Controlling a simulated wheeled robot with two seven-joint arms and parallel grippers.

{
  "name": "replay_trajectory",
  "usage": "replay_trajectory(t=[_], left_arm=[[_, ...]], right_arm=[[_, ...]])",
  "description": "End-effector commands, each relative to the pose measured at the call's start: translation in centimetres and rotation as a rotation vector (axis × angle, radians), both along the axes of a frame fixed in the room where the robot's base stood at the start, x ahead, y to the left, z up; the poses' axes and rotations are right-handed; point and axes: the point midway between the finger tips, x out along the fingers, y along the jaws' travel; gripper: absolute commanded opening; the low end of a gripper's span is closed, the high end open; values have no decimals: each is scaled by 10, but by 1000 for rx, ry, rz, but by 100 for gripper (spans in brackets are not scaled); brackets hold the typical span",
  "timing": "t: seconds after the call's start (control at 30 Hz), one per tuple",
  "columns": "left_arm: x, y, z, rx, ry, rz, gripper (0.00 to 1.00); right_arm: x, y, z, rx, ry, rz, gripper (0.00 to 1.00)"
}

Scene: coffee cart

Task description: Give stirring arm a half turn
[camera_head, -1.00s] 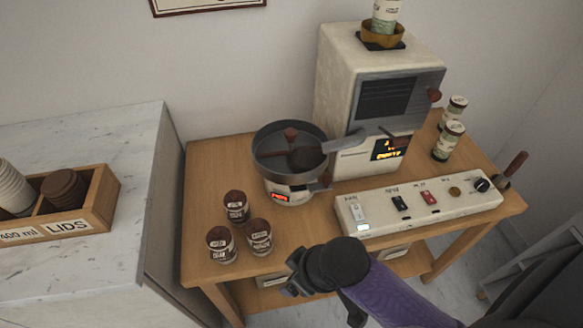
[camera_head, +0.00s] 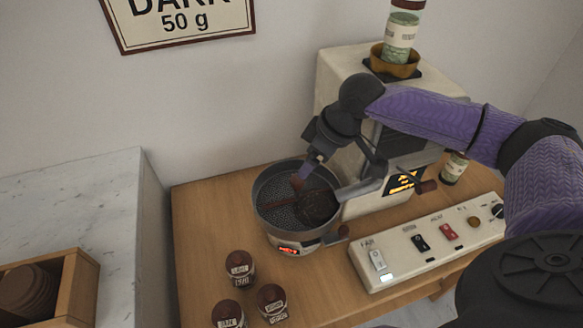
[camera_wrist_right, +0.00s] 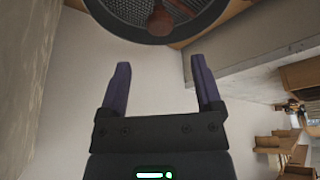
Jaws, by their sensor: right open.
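The round dark pan of the roaster (camera_head: 262,215) stands on the wooden table, with a mesh floor. Inside it is the stirring arm (camera_head: 297,182), with an upright red-brown knob and a thin bar across the pan. The pan rim (camera_wrist_right: 150,38) and the red-brown knob (camera_wrist_right: 160,20) show beyond the fingertips there. My left gripper is not in view.
A cream machine (camera_head: 335,75) stands behind the pan, under my right arm. A switch panel (camera_head: 400,262) lies to the right. Several small labelled jars (camera_head: 240,268) stand in front. A marble counter (camera_head: 70,205) with a wooden box (camera_head: 85,285) is at left.

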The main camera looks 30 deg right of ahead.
Motion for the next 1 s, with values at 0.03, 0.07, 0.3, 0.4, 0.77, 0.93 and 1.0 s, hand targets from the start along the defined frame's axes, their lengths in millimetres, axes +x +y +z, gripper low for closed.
replay_trajectory(t=[0.03, 0.07, 0.3, 0.4, 0.77, 0.93, 1.0], left_arm=[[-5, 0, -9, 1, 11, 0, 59], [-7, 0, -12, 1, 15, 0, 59], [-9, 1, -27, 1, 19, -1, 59], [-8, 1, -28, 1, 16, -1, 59], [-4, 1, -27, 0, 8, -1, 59], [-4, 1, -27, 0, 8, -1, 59], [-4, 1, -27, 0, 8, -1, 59]], right_arm=[[4, 3, -18, 1, 3, 1, 83], [7, 5, -25, 2, 2, 1, 83], [21, 14, -65, -1, 2, 1, 83], [23, 15, -69, -2, 1, 2, 83], [24, 15, -68, -1, 0, 2, 56], [24, 15, -68, -1, 0, 2, 20], [24, 15, -68, -1, 0, 2, 5]])
